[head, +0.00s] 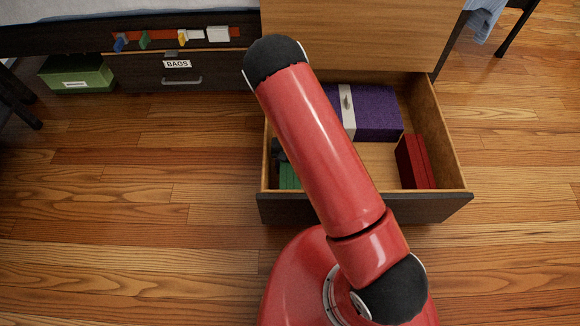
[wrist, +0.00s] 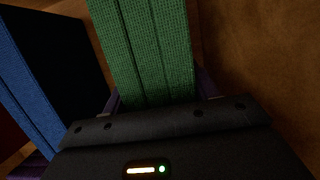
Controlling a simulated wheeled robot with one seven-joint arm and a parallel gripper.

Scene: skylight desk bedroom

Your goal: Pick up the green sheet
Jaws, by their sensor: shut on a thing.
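The green sheet (wrist: 155,50) is a folded, woven-textured stack standing up between the fingers of my gripper (wrist: 158,98) in the wrist view. My gripper is shut on its near end. In the head view a small part of the green sheet (head: 289,177) shows inside the open drawer (head: 360,206), at its front left. My arm hides the rest of the sheet and most of the gripper there. I cannot tell whether the sheet still touches the drawer floor.
A blue folded thing (wrist: 24,85) stands left of the sheet in the wrist view. The drawer also holds a purple folded thing (head: 375,114) with a pale band and a red one (head: 415,161). A green box (head: 77,75) stands far left. Open wooden floor surrounds the drawer.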

